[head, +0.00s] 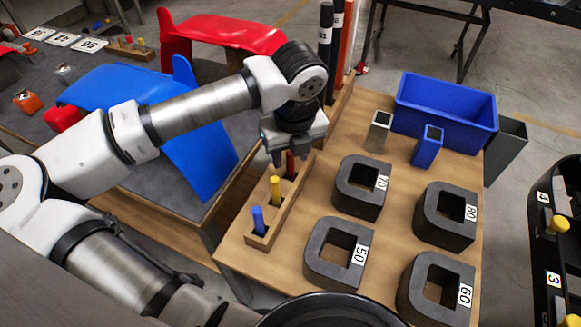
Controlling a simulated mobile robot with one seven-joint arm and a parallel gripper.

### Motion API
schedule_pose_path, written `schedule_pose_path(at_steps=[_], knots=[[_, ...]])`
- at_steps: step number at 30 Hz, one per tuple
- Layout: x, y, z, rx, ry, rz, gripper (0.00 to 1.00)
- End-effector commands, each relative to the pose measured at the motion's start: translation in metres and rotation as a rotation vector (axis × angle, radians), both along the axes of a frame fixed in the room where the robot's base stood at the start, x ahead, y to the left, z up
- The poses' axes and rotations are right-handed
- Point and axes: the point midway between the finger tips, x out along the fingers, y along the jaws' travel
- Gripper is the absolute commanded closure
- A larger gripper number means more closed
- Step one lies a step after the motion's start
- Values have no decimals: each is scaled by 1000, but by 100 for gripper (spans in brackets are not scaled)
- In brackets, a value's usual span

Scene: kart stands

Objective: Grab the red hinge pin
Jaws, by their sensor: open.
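The red hinge pin (290,166) stands upright in the far end of a narrow wooden holder (282,208) on the wooden table. A yellow pin (276,190) stands in the middle of the holder and a blue pin (258,219) at its near end. My gripper (288,158) is open and points down over the far end of the holder, at the red pin. Its fingers overlap the pin's upper part in this view, and I cannot tell whether they touch it.
Several dark numbered blocks (375,205) stand right of the holder. A blue bin (445,112), a small blue tube (428,146) and a grey tube (379,131) are at the back. Tall rods (326,38) rise behind my gripper. A blue curved panel (205,150) lies left.

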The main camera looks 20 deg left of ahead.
Motion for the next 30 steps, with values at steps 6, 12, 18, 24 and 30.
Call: schedule_pose_path(at_steps=[6, 12, 18, 24, 30], knots=[[0, 0, 0, 0, 0, 0, 82], [0, 0, 0, 0, 0, 0, 100], [0, 0, 1, 0, 0, 0, 100], [0, 0, 6, 0, 0, 0, 100], [0, 1, 41, 3, -2, 0, 100]])
